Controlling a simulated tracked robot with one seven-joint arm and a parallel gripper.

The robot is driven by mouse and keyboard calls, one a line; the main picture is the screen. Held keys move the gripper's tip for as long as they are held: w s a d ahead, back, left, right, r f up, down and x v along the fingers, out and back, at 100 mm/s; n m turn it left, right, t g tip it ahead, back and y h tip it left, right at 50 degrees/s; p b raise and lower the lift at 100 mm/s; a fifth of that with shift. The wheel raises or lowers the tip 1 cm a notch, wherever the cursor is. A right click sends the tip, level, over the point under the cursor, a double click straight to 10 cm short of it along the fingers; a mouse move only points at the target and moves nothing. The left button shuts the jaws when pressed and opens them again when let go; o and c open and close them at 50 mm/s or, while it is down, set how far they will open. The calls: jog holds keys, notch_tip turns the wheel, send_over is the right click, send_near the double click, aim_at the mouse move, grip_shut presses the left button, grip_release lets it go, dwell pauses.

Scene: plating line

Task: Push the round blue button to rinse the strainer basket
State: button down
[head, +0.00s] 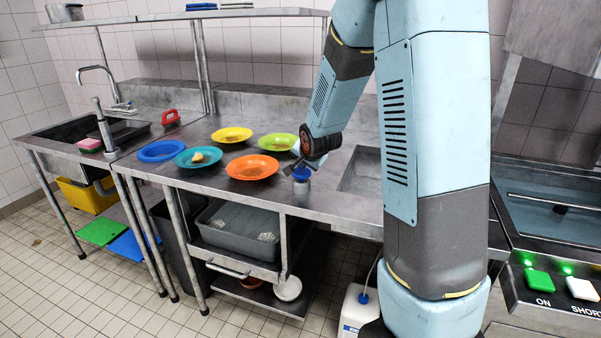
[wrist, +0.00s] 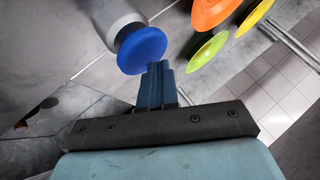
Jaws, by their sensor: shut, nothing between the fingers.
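The round blue button (head: 301,173) is a domed cap on a pale grey cylinder, standing on the steel counter to the right of the plates. It shows large in the wrist view (wrist: 142,50). My gripper (wrist: 158,66) is shut and empty, its fingertips at the lower right edge of the blue cap. I cannot tell whether they touch it. In the head view my gripper (head: 292,167) is small and dark, close beside the button. I cannot make out the strainer basket for certain.
Orange (head: 252,167), green (head: 279,142), yellow (head: 231,135), teal (head: 198,157) and blue (head: 162,150) plates lie left of the button. A panel at right has a green ON button (head: 540,281) and a white SHORT button (head: 581,289). A sink (head: 65,135) is far left.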

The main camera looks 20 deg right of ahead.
aim_at(303, 172)
jog(key=shift+f, duration=0.8)
dwell(0.9)
jog(key=shift+r, duration=1.25)
jog(key=shift+r, duration=2.5)
